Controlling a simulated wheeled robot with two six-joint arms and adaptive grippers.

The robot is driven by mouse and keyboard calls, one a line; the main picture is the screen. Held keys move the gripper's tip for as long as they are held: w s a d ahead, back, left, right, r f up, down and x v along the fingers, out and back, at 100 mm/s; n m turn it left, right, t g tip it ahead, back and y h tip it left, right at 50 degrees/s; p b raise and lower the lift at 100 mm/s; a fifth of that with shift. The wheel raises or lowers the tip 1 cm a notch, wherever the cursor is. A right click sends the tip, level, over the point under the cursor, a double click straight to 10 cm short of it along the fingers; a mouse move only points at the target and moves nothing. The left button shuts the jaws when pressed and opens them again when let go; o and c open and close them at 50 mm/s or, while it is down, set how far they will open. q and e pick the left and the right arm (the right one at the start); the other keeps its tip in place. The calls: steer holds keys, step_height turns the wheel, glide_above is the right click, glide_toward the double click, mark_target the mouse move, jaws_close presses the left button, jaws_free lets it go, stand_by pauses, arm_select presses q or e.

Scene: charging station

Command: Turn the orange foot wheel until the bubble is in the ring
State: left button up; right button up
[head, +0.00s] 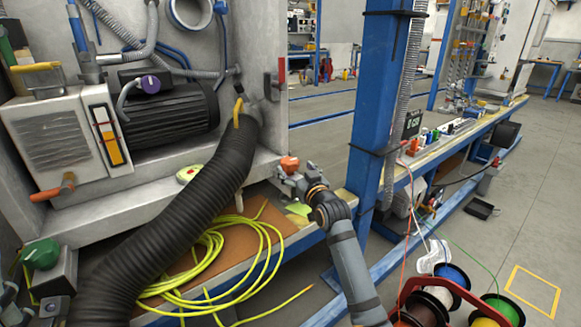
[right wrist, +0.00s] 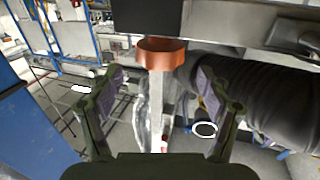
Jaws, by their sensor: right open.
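The orange foot wheel (head: 289,163) sits at the right front corner of the grey machine bed, above the blue beam. In the right wrist view the wheel (right wrist: 160,52) is on a pale vertical stem, ahead of and between my spread fingers, with a visible gap on both sides. My right gripper (head: 288,179) is open and empty, just below and in front of the wheel in the head view. A round level with a yellow-green face (head: 188,174) lies on the machine bed left of the wheel. Its bubble and ring are too small to read. My left gripper is not in view.
A thick black corrugated hose (head: 190,190) hangs left of the wheel, in front of the machine. Yellow-green cable (head: 213,243) lies coiled on the brown board below. A blue post (head: 373,110) stands close to the right of my right arm. Cable spools (head: 452,276) stand at lower right.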

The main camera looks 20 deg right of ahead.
mark_target(293, 165)
steer(key=w+b, duration=0.1)
steer(key=w, duration=0.4)
steer(key=shift+w+a+b, duration=0.2)
steer(key=shift+w+b, duration=0.1)
steer(key=shift+b, duration=0.1)
steer(key=shift+c, duration=0.3)
